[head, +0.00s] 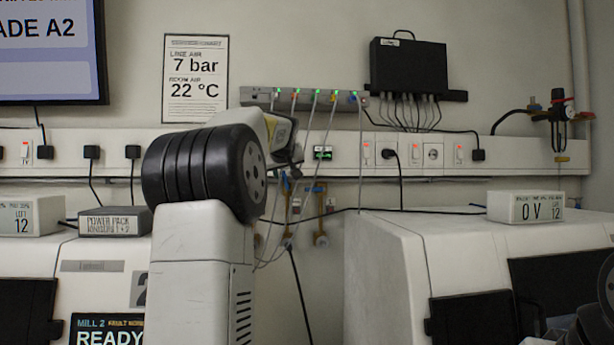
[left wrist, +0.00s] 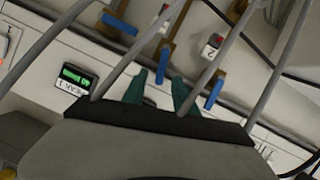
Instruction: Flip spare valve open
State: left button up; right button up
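In the left wrist view, several small valves on brown pipes have blue handles. The left handle (left wrist: 120,23) lies across its pipe. The middle handle (left wrist: 163,63) and right handle (left wrist: 213,93) run roughly along theirs. My right gripper is not in view.
Grey hoses hang from the manifold (head: 310,101) and cross in front of the valves; they also cross the left wrist view (left wrist: 240,50). A small green display (left wrist: 75,80) is on the wall rail. White machines (head: 385,260) stand below on both sides.

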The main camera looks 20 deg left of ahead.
aim_at(286, 182)
pick_arm(q)
jog(key=shift+x, duration=1.35)
jog(key=shift+s, duration=0.1)
grip_shut()
jog(key=shift+w+d+r+m+g+y, duration=0.15)
jog(key=shift+d+m+y, duration=0.15)
jog(key=shift+m, duration=0.2)
jog(key=shift+w+d+f+m+g+y, duration=0.1)
jog(key=shift+w+d+m+g+y, duration=0.1)
jog(key=shift+m+y, duration=0.25)
